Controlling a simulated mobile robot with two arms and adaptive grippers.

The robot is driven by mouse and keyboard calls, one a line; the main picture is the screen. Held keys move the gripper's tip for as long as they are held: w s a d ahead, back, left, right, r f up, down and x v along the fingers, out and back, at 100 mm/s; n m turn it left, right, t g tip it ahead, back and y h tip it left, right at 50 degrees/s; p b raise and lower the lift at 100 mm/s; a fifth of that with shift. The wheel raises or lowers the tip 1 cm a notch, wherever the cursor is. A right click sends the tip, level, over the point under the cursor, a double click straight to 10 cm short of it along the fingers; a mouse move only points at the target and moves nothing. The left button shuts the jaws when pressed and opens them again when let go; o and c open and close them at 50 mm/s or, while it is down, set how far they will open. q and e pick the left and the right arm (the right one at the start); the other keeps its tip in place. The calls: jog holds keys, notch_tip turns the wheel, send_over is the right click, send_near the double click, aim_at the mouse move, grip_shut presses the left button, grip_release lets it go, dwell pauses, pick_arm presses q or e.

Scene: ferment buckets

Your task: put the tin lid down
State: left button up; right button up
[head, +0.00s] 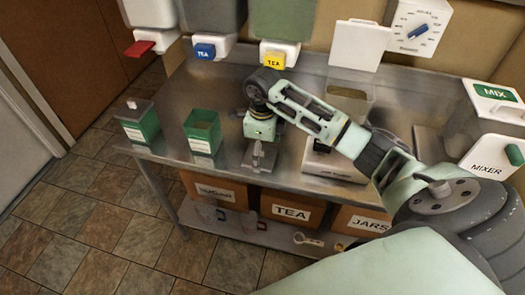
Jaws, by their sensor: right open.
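A green tin (140,127) stands at the left end of the steel table, with a dark greyish top and a pale knob (131,103) that looks like the tin lid. I cannot tell how the lid is seated. A second green tin (203,131) stands to its right, and its top is open. My right gripper (258,160) points down at the table's front edge, right of the open tin and apart from it. It is open, and I see nothing held in it. My left gripper is not in view.
The steel table (180,92) is clear behind the tins. A scale with a clear container (348,102) stands right of my gripper. Dispensers with red, blue and yellow (275,60) handles hang above. Crates marked TEA (291,211) and JARS sit below. A mixer (490,150) is at right.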

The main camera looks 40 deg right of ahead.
aim_at(263, 151)
notch_tip(263, 151, up, 12)
jog(key=b, duration=0.2)
jog(key=shift+r+b, duration=0.15)
jog(key=shift+b, duration=0.2)
dwell(0.3)
